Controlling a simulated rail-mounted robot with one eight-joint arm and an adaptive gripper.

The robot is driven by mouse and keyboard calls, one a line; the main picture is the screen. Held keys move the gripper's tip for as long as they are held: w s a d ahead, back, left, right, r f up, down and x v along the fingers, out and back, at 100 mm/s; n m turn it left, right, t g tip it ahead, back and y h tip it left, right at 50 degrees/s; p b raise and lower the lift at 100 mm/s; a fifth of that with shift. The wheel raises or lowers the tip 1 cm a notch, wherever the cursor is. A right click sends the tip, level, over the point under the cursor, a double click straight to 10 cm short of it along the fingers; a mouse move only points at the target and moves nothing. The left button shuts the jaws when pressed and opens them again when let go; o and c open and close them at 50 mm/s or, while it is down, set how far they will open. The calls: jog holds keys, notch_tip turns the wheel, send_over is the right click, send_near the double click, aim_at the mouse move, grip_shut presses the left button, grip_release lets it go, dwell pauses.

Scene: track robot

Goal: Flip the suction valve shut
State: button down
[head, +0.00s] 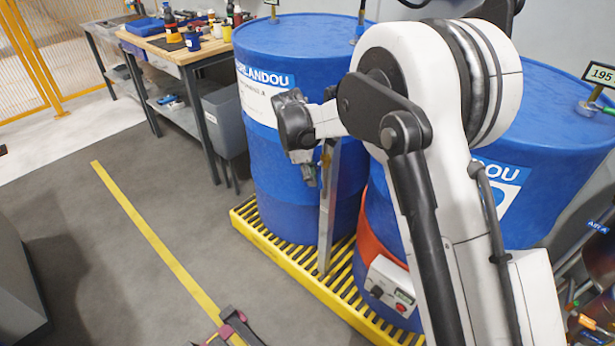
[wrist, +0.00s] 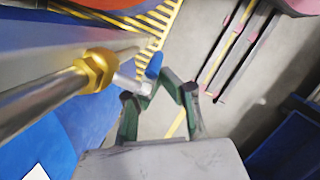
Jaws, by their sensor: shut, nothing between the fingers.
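The suction valve shows in the wrist view as a brass fitting (wrist: 97,70) on a grey metal pipe (wrist: 45,98). A short silver piece runs from it towards a small blue part (wrist: 154,65), which looks like the lever's end. My gripper (wrist: 163,80) has its green-padded fingers shut and empty, tips close to the blue part. I cannot tell whether they touch it. In the head view my gripper (head: 309,180) points down in front of the left blue drum (head: 285,70), beside an upright metal bar (head: 327,215). There the valve is mostly hidden by my wrist.
Blue drums stand on a yellow slatted pallet (head: 283,262). A control box (head: 390,287) with a red knob sits on the right drum's orange band. A workbench (head: 185,52) with bottles stands at the back left. The grey floor on the left is open, with a yellow line (head: 160,240).

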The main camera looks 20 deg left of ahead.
jog(key=shift+s+d, duration=0.3)
jog(key=shift+d, duration=0.25)
jog(key=shift+s+d+r, duration=0.1)
jog(key=shift+d+r, duration=0.05)
jog(key=shift+d, duration=0.15)
jog(key=shift+r, duration=0.15)
jog(key=shift+a+r+p, duration=0.1)
jog(key=shift+r+p, duration=0.25)
jog(key=shift+r, duration=0.3)
